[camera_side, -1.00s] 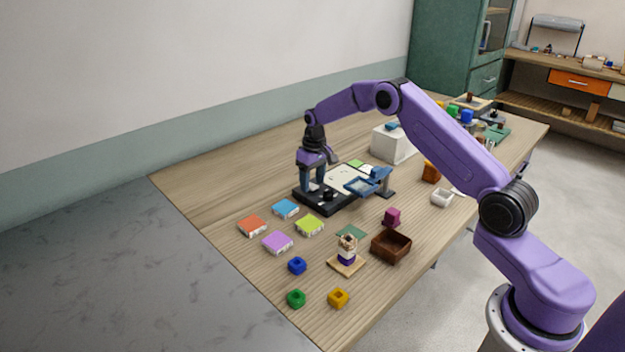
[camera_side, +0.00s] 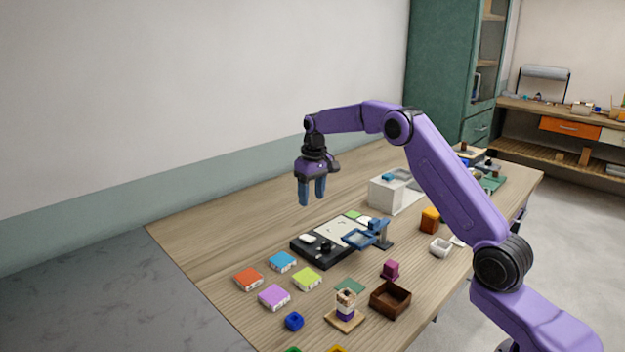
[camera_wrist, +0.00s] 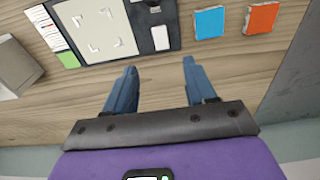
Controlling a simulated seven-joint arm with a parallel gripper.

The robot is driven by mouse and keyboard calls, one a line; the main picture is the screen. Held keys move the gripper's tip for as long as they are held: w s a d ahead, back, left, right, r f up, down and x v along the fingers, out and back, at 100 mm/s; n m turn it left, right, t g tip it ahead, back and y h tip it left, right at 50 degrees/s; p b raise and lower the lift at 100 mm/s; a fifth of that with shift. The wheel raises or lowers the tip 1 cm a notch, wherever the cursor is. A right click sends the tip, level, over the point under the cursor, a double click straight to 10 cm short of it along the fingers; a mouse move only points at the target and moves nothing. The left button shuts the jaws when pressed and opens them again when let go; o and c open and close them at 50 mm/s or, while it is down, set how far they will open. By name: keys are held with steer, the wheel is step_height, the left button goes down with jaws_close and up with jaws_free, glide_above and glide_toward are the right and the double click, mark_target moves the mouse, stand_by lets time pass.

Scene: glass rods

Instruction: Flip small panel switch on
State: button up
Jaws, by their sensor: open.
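The black panel (camera_side: 318,262) lies on the wooden table with a white plate on top. At its left end are a small white switch (camera_side: 308,238) and a round black knob (camera_side: 326,247). In the wrist view the panel (camera_wrist: 122,57) is at the top, and the white switch (camera_wrist: 160,38) shows as a small rectangle on a dark strip. I cannot tell which way it is set. My gripper (camera_side: 312,198) is open and empty, well above the panel's left end. In the wrist view the gripper (camera_wrist: 160,68) has its fingers apart, with bare table between them.
A blue-framed stand (camera_side: 360,238) rises at the panel's right. Blue (camera_side: 282,261), orange (camera_side: 248,279), purple (camera_side: 274,297) and lime (camera_side: 307,279) tiles lie in front. A white box (camera_side: 386,195) stands behind at right. The table's left back is clear.

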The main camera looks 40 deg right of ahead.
steer(key=shift+s+r, duration=0.15)
steer(key=shift+r, duration=2.1)
